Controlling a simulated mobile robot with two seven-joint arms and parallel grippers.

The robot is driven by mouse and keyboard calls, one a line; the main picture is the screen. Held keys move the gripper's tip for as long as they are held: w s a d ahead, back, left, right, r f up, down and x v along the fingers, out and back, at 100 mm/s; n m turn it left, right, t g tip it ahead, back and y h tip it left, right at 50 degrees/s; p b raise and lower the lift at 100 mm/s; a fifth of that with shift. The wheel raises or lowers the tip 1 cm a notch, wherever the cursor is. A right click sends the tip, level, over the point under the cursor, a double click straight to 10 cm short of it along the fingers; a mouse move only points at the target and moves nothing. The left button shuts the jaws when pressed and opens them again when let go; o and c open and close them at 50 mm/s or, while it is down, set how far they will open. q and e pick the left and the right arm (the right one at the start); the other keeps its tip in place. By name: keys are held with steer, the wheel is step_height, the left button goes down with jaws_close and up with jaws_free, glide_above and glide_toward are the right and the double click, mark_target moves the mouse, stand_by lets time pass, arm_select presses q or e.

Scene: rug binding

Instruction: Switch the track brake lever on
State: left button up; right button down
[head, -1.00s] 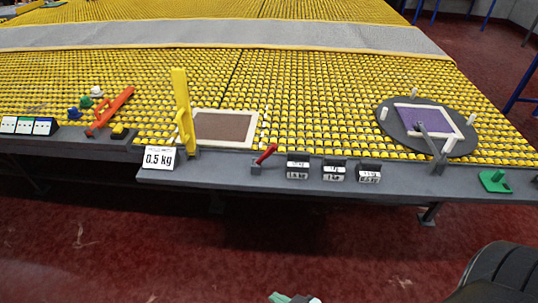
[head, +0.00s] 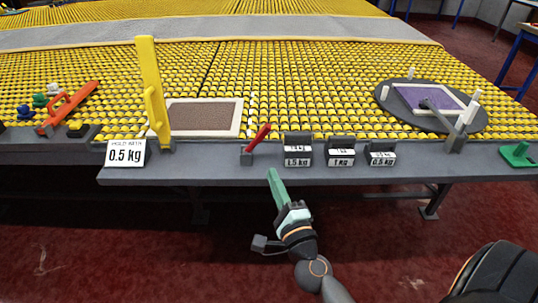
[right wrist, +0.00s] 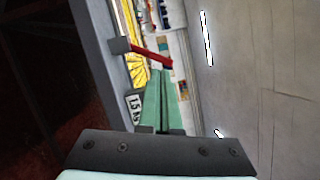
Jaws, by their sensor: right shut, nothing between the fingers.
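A short red lever (head: 258,138) leans up to the right from a small grey block (head: 246,158) on the grey front ledge. No name shows on it, and it is the lever closest to my right gripper. My right gripper (head: 272,173), with green fingers, is shut and empty. It points up toward the ledge, just below and right of the lever's block in the head view, apart from the lever. In the right wrist view the red lever (right wrist: 153,56) lies beyond the fingertips (right wrist: 162,76). My left gripper is not in view.
Weights marked 1.5 kg (head: 298,150), 1 kg (head: 341,152) and 0.5 kg (head: 381,154) stand right of the lever. A tall yellow post (head: 150,90) and a 0.5 kg sign (head: 126,153) stand left. The yellow roller bed (head: 300,90) lies behind.

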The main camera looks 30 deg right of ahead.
mark_target(257, 140)
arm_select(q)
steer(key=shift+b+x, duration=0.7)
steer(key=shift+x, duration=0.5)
arm_select(e)
steer(key=d+m, duration=0.1)
steer(key=w+d+m+h, duration=0.1)
steer(key=m, duration=0.1)
steer(key=d+f+m+h, duration=0.1)
steer(key=m, duration=0.1)
steer(key=shift+w+g, duration=0.2)
steer(key=shift+g, duration=0.2)
arm_select(q)
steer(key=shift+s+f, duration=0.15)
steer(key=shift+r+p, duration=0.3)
steer(key=shift+p, duration=0.1)
arm_select(e)
steer(key=x, duration=1)
